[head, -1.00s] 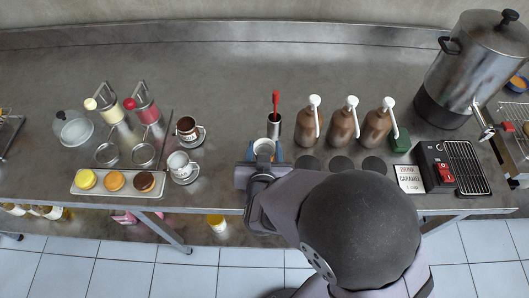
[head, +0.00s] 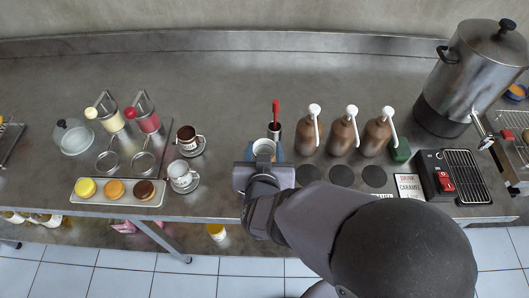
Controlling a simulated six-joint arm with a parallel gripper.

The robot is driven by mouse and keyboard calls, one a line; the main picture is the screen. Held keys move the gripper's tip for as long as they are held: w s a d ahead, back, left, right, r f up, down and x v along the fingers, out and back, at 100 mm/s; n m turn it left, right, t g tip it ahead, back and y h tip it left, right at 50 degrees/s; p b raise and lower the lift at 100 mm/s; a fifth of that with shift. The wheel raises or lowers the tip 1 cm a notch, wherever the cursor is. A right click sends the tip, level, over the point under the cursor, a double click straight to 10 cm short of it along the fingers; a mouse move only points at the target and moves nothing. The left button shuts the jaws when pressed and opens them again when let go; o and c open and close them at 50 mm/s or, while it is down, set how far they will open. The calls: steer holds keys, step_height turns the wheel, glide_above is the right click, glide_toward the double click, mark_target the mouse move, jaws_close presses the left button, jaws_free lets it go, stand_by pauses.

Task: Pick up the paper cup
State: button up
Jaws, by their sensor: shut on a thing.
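The paper cup (head: 264,147) is white with a dark or brownish inside, and its rim shows between the jaws of my gripper (head: 264,157). My gripper is shut on the cup from the near side, with a bluish finger on each side of it. The lower part of the cup is hidden by the gripper and wrist, so I cannot tell whether it touches the counter.
A steel holder with a red-handled tool (head: 275,115) stands just behind the cup. Brown pump bottles (head: 342,135) stand to the right, with dark round pads (head: 341,176) before them. Cups on saucers (head: 182,175) and a pastry tray (head: 118,198) are left.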

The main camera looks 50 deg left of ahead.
steer(key=shift+r+p, duration=0.35)
steer(key=shift+r, duration=2.55)
steer(key=shift+r, duration=0.1)
